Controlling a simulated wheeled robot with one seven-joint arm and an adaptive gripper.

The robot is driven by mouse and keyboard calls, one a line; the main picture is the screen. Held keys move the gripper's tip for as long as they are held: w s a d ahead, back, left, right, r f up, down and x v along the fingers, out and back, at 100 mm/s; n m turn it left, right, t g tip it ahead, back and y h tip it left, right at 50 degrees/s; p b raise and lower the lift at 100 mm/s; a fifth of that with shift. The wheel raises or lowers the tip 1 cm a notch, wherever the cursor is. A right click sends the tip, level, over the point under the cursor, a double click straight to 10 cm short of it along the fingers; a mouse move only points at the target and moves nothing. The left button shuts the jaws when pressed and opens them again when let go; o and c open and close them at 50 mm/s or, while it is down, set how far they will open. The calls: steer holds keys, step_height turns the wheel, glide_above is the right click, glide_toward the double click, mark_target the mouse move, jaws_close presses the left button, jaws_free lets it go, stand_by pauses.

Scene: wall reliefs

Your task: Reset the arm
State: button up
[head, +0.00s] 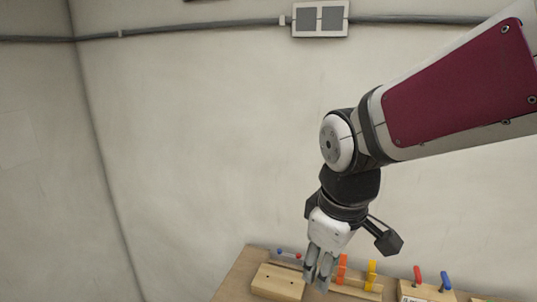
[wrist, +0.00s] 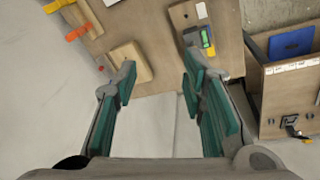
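My gripper (head: 318,268) hangs at the end of my arm, pointing down above the left part of a wooden table. In the head view its two grey fingers are slim and close to the table items, but the height above them is hard to tell. In the wrist view my gripper (wrist: 160,72) has its two teal-padded fingers spread wide apart. Nothing is held between them; table surface and pale floor show through the gap. The arm comes in from the right, with a dark red panel on its upper link.
The wooden table (head: 240,275) holds a wooden block (head: 278,282), orange clamps (head: 341,268), yellow clamps (head: 371,270), and red (head: 417,274) and blue (head: 445,280) handles. A wooden box (wrist: 288,95) with a blue panel (wrist: 291,42) stands right. A plain wall with a switch plate (head: 320,19) is behind.

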steer(key=s+d+r+m+t, duration=0.3)
steer(key=s+d+r+m, duration=0.2)
steer(key=s+d+m, duration=0.4)
steer(key=shift+s+d+r+m+b, duration=0.2)
steer(key=shift+d+m+b, duration=0.1)
steer(key=shift+b, duration=0.15)
